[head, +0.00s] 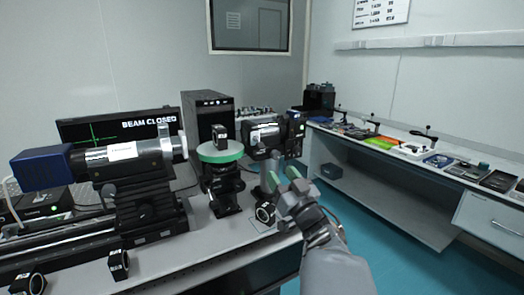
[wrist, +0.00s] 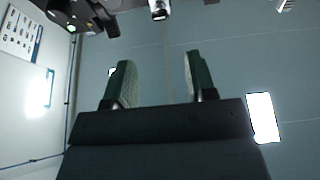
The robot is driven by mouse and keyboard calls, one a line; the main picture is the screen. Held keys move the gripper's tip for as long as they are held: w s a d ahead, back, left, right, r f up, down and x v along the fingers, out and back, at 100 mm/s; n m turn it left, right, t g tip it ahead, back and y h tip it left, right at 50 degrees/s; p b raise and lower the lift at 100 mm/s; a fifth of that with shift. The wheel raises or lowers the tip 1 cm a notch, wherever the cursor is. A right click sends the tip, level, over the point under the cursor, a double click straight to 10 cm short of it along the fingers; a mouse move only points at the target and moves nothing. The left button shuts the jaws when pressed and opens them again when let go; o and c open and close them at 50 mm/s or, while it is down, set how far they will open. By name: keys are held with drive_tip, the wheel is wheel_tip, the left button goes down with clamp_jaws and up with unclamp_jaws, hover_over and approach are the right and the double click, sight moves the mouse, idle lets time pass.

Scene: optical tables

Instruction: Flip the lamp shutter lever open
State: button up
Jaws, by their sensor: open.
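My gripper (head: 282,176) is in the head view, raised near the table's right edge. Its two green-padded fingers are apart with nothing between them. The wrist view shows the same open gripper (wrist: 157,64) against a pale wall or ceiling. A horizontal instrument with a blue end (head: 40,167) and silver barrel (head: 110,153) is on the left, with a small upright pale piece (head: 163,131) near its right end. A dark housing with a silver cylinder (head: 263,133) stands beyond my gripper. I cannot tell for certain which part is the lamp shutter lever.
A monitor (head: 150,124) reads "BEAM CLOSED". A round green-rimmed stage (head: 219,153) carries a small black block (head: 220,137), left of my gripper. Small black mounts (head: 265,213) stand near the table edge. A side bench (head: 400,150) with tools runs along the right wall.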

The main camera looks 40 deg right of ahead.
sight(262, 145)
drive_tip(key=p+x, duration=0.1)
drive_tip(key=x, duration=1.1)
drive_tip(key=shift+a+f+p, duration=0.1)
drive_tip(key=shift+p, duration=0.2)
drive_tip(key=shift+c, duration=0.2)
drive_tip(key=c, duration=0.9)
